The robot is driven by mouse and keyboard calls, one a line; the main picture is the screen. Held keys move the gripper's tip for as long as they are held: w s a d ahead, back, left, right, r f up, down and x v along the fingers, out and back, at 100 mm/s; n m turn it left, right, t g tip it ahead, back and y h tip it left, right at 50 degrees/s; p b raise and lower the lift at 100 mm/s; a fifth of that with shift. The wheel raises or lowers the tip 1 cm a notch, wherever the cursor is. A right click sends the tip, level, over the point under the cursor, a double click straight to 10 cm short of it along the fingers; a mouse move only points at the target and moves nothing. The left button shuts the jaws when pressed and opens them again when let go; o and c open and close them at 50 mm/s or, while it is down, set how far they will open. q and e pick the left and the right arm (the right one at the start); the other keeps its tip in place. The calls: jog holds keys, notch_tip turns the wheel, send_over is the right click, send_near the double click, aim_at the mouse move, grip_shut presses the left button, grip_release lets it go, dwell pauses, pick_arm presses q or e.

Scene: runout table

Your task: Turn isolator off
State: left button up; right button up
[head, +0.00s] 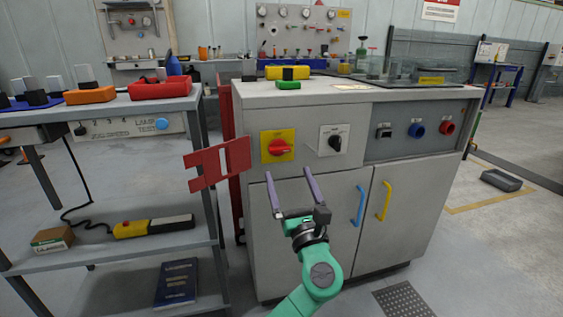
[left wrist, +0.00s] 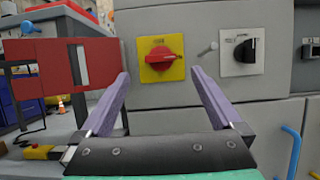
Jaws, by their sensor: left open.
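The isolator is a red rotary handle (head: 278,147) on a yellow plate (head: 264,155), on the front of the grey cabinet. In the left wrist view the red handle (left wrist: 162,60) lies roughly level, above and between my fingertips. My left gripper (head: 290,178) is open and empty, just below the isolator in the head view and apart from it. In the left wrist view its two purple fingers (left wrist: 160,82) point toward the cabinet front. My right gripper is in neither view.
A black rotary switch (head: 335,142) on a white plate sits right of the isolator. A red slotted plate (head: 218,164) stands out at the left. Blue (head: 358,206) and yellow (head: 384,201) door handles are below. A shelf trolley (head: 100,105) stands left.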

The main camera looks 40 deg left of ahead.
aim_at(281, 153)
pick_arm(q)
jog(key=x, duration=0.8)
jog(key=shift+a+f+b, duration=0.1)
jog(key=shift+b, duration=0.3)
jog(key=c, duration=1.4)
